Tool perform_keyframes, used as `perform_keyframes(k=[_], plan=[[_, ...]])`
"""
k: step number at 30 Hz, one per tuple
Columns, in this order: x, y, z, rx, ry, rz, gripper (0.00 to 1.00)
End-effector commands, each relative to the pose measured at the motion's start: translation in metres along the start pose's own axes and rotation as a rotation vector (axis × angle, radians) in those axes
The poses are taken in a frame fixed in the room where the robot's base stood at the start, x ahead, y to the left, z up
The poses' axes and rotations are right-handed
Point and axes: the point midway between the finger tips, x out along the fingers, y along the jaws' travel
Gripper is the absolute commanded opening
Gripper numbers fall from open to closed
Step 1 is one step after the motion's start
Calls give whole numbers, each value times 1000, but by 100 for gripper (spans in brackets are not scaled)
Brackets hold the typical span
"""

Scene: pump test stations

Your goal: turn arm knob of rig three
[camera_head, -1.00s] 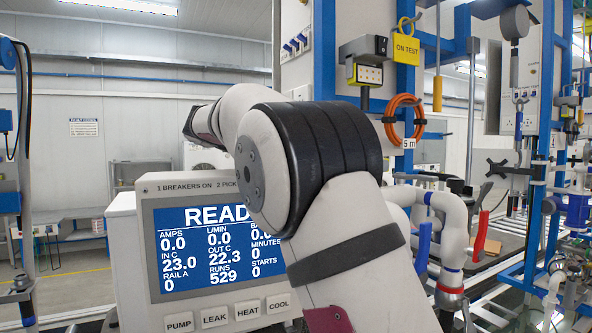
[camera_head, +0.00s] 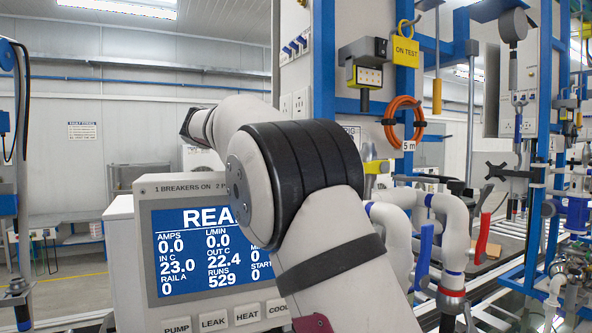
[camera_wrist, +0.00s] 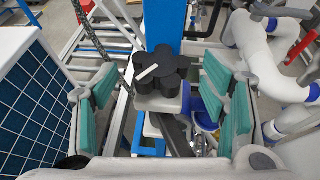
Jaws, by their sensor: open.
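A black lobed knob (camera_wrist: 160,72) with a white pointer mark shows in the wrist view, on a grey block in front of a blue post. My gripper (camera_wrist: 160,88) is open, with green pads to the left and right of the knob. The knob appears between the pads, with a visible gap on each side; I cannot tell how far ahead of the fingertips it is. In the head view my arm hides the knob and gripper. No label for rig three is readable.
A control box (camera_head: 150,250) with a display and buttons stands beside my arm. White pipes (camera_head: 455,235) with blue and red levers stand to the right. The wrist view shows a blue gridded panel (camera_wrist: 35,105) close on the left and white pipes (camera_wrist: 260,60) on the right.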

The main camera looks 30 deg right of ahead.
Motion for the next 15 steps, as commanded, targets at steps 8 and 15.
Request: perform_keyframes(k=[8,15], plan=[[-16,1,0,0,0,3,67],[-64,1,-1,1,0,5,67]])
